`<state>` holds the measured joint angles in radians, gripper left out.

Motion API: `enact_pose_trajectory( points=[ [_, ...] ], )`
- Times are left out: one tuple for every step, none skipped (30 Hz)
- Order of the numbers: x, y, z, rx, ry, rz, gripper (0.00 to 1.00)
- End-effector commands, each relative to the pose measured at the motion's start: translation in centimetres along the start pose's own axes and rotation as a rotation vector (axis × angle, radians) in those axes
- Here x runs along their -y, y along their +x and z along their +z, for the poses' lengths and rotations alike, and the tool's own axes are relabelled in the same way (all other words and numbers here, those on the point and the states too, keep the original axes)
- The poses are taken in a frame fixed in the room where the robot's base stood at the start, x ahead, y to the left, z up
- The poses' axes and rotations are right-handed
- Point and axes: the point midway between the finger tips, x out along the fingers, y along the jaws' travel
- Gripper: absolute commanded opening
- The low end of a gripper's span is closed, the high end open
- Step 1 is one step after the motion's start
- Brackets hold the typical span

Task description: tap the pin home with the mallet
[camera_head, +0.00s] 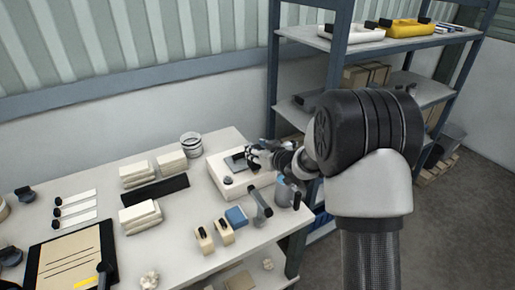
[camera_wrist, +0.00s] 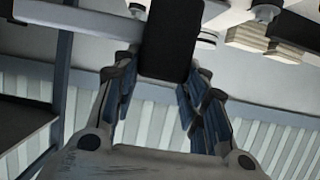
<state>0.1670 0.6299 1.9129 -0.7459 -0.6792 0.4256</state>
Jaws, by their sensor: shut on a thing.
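My gripper (camera_head: 256,157) is over the pale block-shaped fixture (camera_head: 256,188) at the bench's right end. In the wrist view my gripper (camera_wrist: 162,85) has its fingers on either side of a dark, straight-edged thing (camera_wrist: 172,35). It is shut on this thing; I cannot tell whether it is the mallet. A dark plate (camera_head: 236,163) lies on top of the fixture beside the fingers. A small round piece (camera_head: 227,180) sits near the fixture's front left corner; I cannot tell whether it is the pin.
A grey upright tool (camera_head: 260,203), a blue box (camera_head: 236,216) and a grey jug (camera_head: 283,192) crowd the bench's front right. A striped tub (camera_head: 191,145) stands behind. Pale stacks (camera_head: 140,215) and a black strip (camera_head: 156,191) lie left. Shelving (camera_head: 330,50) rises behind my arm.

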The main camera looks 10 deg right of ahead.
Motion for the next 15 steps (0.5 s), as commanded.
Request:
enact_pose_trajectory(
  points=[
    [0.0,0.8,1.7,-0.002,0.001,0.0,0.0],
    [0.0,0.6,1.3,-0.004,0.001,0.0,0.0],
    [0.0,0.5,0.9,-0.004,0.0,0.0,0.0],
    [0.0,0.4,0.8,-0.004,0.0,0.0,0.0],
    [0.0,0.4,0.8,-0.004,0.0,0.0,0.0],
    [0.0,0.4,0.7,-0.004,0.0,0.0,0.0],
    [0.0,0.4,0.7,-0.005,0.0,0.0,0.0],
    [0.0,0.4,0.7,-0.004,0.0,0.0,0.0],
    [0.0,0.4,0.7,-0.004,0.0,0.0,0.0],
    [0.0,0.4,0.7,-0.004,0.0,0.0,0.0],
    [0.0,0.3,0.7,-0.004,0.0,0.0,0.0],
    [0.0,0.3,0.6,-0.004,0.0,0.0,0.0],
    [0.0,0.2,0.4,-0.004,0.0,0.0,0.0],
    [0.0,0.2,0.2,-0.005,0.0,0.0,0.0],
    [0.0,0.0,-0.1,-0.005,-0.001,0.0,0.0]
  ],
)
